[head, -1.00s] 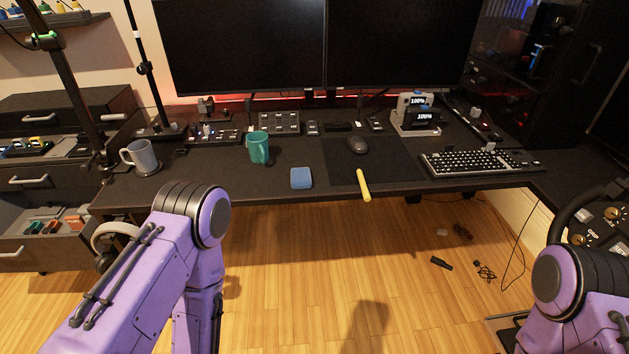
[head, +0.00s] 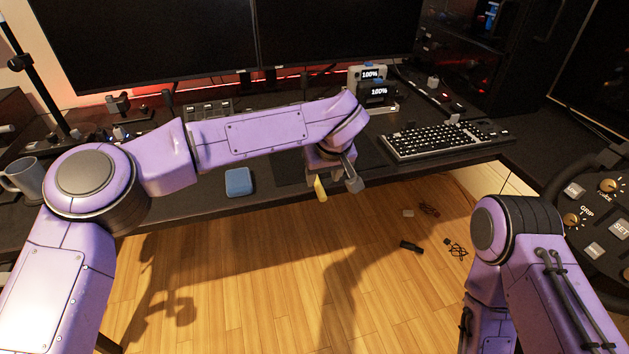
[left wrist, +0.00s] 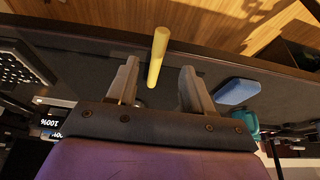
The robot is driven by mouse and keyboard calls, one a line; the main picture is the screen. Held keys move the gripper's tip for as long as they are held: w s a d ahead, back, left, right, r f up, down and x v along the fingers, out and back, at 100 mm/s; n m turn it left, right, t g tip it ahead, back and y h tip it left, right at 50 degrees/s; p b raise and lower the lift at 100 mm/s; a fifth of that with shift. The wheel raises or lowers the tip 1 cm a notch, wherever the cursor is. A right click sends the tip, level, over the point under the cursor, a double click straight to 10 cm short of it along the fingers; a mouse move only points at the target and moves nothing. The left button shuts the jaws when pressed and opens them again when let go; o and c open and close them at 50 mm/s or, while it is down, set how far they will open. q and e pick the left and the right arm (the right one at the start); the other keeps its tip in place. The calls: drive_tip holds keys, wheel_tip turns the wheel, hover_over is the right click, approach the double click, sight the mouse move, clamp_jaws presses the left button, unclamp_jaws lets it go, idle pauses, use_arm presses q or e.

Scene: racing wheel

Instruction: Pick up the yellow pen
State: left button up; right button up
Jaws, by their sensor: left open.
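The yellow pen (head: 320,189) lies at the front edge of the dark desk, one end sticking out past the edge in the head view. Its upper part is hidden there by my left gripper (head: 335,184). In the left wrist view the pen (left wrist: 158,56) shows ahead of the gap between the fingers of my left gripper (left wrist: 159,88). The fingers are apart on either side of the pen's near end, and nothing is held. My right arm shows at the lower right of the head view, but its gripper is not visible.
A blue box-like object (head: 238,182) sits on the desk (head: 205,205) left of the pen. A keyboard (head: 446,138) lies to the right. A grey mug (head: 24,178) stands at the far left. The floor in front of the desk is mostly clear, with a few small items.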

sight(321, 190)
use_arm(q)
drive_tip(key=x, duration=0.5)
drive_tip(key=shift+s+d+f+b, duration=0.2)
drive_tip(key=shift+f+b, duration=0.15)
drive_tip(key=shift+w+f, duration=0.2)
drive_tip(key=shift+f, duration=0.15)
clamp_jaws()
